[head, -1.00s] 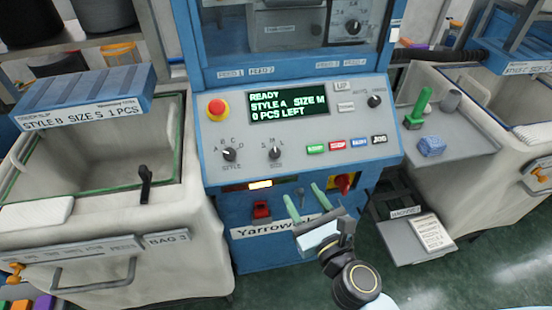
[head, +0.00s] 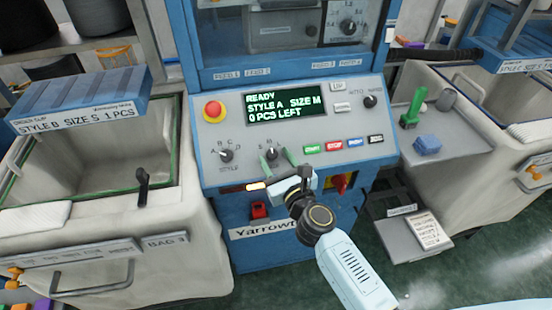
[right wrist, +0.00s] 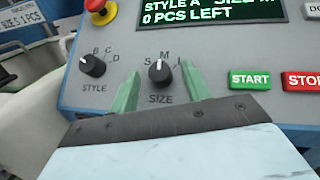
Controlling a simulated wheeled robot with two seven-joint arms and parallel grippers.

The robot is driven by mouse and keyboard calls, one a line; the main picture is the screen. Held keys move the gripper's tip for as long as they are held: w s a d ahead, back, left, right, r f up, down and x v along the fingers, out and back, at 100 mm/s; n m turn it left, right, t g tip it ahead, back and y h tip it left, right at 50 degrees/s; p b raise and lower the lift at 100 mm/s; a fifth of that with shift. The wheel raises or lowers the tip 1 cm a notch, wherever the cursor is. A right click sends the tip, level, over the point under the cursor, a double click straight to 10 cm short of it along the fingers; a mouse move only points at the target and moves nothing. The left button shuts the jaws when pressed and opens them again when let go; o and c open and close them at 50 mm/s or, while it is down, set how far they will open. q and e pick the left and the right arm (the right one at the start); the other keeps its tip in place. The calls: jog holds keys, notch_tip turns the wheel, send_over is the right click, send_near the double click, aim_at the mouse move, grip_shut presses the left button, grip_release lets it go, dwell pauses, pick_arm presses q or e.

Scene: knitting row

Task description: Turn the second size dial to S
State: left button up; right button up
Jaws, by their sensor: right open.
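The size dial (head: 272,154) is a dark knob on the sloping grey panel, right of the style dial (head: 226,156). In the right wrist view the size dial (right wrist: 160,72) has its pointer up at M, with S on its left. The screen (head: 286,104) reads READY, STYLE A, SIZE M, 0 PCS LEFT. My right gripper (head: 278,158) is open, its green fingers reaching to the dial. In the right wrist view the fingertips (right wrist: 161,76) stand on either side of the knob, with gaps. My left gripper is not in view.
A red emergency button (head: 213,109) stands at the panel's upper left. START (head: 313,149) and STOP (head: 334,145) buttons sit close right of the size dial. A bin (head: 110,215) stands left, and a grey shelf (head: 465,145) with a green object stands right.

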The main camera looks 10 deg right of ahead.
jog(key=shift+w, duration=0.2)
jog(key=c, duration=1)
